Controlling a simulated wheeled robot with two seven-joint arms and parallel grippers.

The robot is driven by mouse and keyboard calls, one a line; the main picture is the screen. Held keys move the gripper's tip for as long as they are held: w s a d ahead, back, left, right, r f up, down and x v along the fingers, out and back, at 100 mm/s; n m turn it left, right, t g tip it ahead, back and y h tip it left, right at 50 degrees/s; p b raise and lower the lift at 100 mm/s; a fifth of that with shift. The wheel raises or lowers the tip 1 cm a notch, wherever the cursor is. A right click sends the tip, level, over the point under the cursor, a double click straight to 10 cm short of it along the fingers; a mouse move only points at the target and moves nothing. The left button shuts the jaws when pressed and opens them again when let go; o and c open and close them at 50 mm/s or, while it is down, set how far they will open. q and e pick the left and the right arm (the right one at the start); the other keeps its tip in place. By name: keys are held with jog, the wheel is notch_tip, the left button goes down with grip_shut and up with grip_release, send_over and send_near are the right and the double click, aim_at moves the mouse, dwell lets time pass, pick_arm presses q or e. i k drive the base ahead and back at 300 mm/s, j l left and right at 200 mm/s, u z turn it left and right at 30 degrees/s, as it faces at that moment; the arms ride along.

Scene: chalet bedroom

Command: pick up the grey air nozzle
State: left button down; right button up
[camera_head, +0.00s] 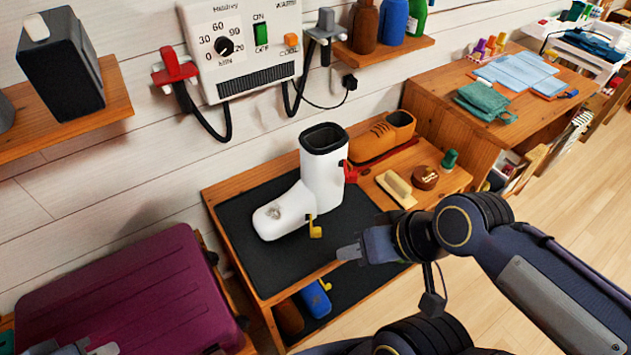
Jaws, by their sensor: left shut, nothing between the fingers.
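The grey air nozzle (325,26) hangs at the right side of the white wall-mounted dryer box (244,48), with a black hose looping below it. A red nozzle (176,68) hangs on the box's left side. My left gripper (88,349) shows only in part at the bottom left edge, over the maroon case, far from the grey nozzle. It is shut and empty. My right gripper (348,252) is above the front of the bench, well below the grey nozzle. Its finger gap cannot be made out.
A white boot (323,175) stands on the black mat (262,268) of the wooden bench, below the dryer box. An orange-brown shoe (382,138), brush (396,190) and tin (425,178) are beside it. Bottles stand on a shelf (385,54) right of the nozzle. A maroon case (135,295) is at lower left.

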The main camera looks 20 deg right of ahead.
aim_at(327, 28)
jog(key=l+u, duration=0.2)
jog(key=u, duration=0.25)
jog(key=l+u, duration=0.15)
jog(key=u, duration=0.3)
jog(key=l+u, duration=0.2)
jog(key=u, duration=0.2)
jog(key=k+l+u, duration=0.2)
jog(key=l, duration=0.3)
jog(key=k+l+u, duration=0.25)
jog(key=l, duration=0.2)
jog(key=k+l+u, duration=0.2)
jog(key=k+l, duration=0.1)
jog(key=l, duration=0.1)
